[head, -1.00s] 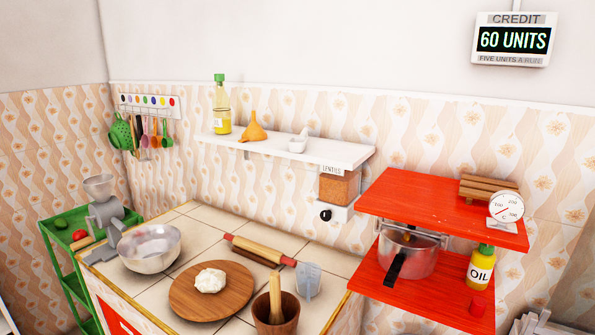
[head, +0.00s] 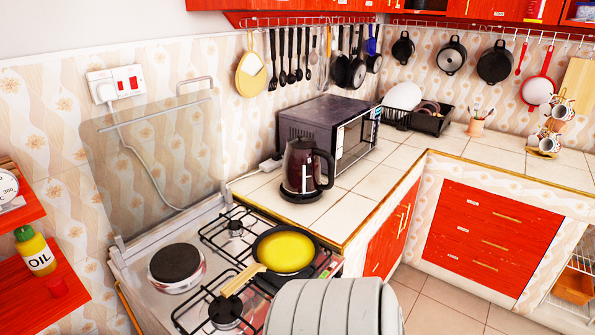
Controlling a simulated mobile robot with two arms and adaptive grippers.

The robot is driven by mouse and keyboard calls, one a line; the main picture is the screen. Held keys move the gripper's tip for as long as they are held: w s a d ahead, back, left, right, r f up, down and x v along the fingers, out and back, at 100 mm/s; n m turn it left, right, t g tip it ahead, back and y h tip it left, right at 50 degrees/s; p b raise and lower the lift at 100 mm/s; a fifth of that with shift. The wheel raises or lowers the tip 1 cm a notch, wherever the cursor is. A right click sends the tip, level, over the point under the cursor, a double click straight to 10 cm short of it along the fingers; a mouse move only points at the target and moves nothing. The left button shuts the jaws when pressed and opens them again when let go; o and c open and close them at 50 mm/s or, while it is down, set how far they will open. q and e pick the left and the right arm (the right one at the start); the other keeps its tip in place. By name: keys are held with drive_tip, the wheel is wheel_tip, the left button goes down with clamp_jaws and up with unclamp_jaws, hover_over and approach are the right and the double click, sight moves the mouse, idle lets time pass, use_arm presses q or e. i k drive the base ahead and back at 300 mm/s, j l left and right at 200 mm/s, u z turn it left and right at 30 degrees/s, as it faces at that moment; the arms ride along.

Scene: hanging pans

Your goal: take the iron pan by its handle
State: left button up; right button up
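Several dark pans hang by their handles from the rails. On the right-hand wall hang a small black pan (head: 403,48), a dark pan with a paler base (head: 452,56) and a larger black pan (head: 495,64). More dark pans (head: 356,73) hang close together above the microwave, partly overlapping. A black pan (head: 262,232) with yellow contents sits on the hob, its wooden handle pointing front left. I cannot tell which pan is the iron one. Neither of my grippers shows in the head view.
A microwave (head: 315,130) and a kettle (head: 300,170) stand on the counter beside the hob (head: 150,300). A dish rack (head: 432,120) fills the back corner. A red-rimmed pan (head: 537,91) hangs farther right. Floor (head: 440,305) is clear before the red drawers (head: 480,230).

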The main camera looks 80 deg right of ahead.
sight(284, 249)
drive_tip(key=z, duration=2.3)
drive_tip(key=i+l+u, duration=0.15)
drive_tip(key=l+u, duration=0.15)
drive_tip(key=l, duration=0.6)
drive_tip(key=l+u, duration=0.25)
drive_tip(key=l, duration=0.65)
